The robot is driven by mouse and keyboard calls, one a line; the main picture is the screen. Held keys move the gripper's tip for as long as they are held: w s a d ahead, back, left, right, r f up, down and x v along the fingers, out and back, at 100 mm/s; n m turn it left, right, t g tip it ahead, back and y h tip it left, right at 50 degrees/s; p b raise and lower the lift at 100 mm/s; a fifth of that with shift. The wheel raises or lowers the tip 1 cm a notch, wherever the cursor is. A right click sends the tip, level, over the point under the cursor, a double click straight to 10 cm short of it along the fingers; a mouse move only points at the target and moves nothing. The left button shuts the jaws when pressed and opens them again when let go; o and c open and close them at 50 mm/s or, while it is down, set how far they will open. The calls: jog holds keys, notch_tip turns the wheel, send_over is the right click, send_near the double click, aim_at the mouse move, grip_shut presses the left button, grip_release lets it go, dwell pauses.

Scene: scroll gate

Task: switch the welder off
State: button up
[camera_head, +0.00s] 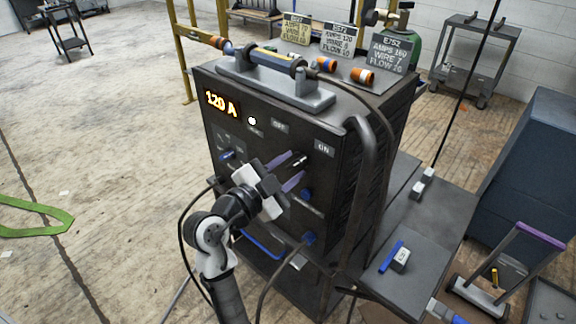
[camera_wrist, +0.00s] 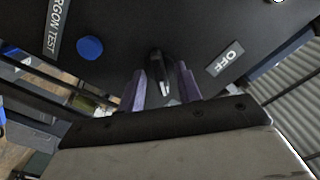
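The welder (camera_head: 233,141) is a dark box with a lit orange "120 A" display and a white light on its front. Its black switch handle (camera_head: 299,160) sits between the OFF label (camera_head: 280,127) and the ON label (camera_head: 324,149), turned towards ON. My gripper (camera_head: 287,172) is at the front panel, its purple fingers pointing at the handle. In the wrist view, the handle (camera_wrist: 157,68) lies between the two spread fingers, with a gap on the right side; contact on the left is unclear. The OFF label also shows there (camera_wrist: 225,59).
A torch (camera_head: 275,61) rests in a holder on the welder's top, with orange cups (camera_head: 362,76) and setting cards (camera_head: 390,54) behind. A side shelf (camera_head: 415,235) and blue cabinet (camera_head: 530,165) stand right. Floor at left is mostly clear.

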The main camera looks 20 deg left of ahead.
grip_shut()
dwell(0.5)
jog(key=n, duration=0.4)
jog(key=shift+d, duration=0.1)
jog(key=n+p, duration=0.1)
jog(key=n, duration=0.2)
jog(key=shift+n, duration=0.3)
jog(key=n+p, duration=0.3)
jog(key=n, duration=0.2)
jog(key=shift+r, duration=0.1)
jog(key=shift+n+p, duration=1)
jog(key=shift+n, duration=0.6)
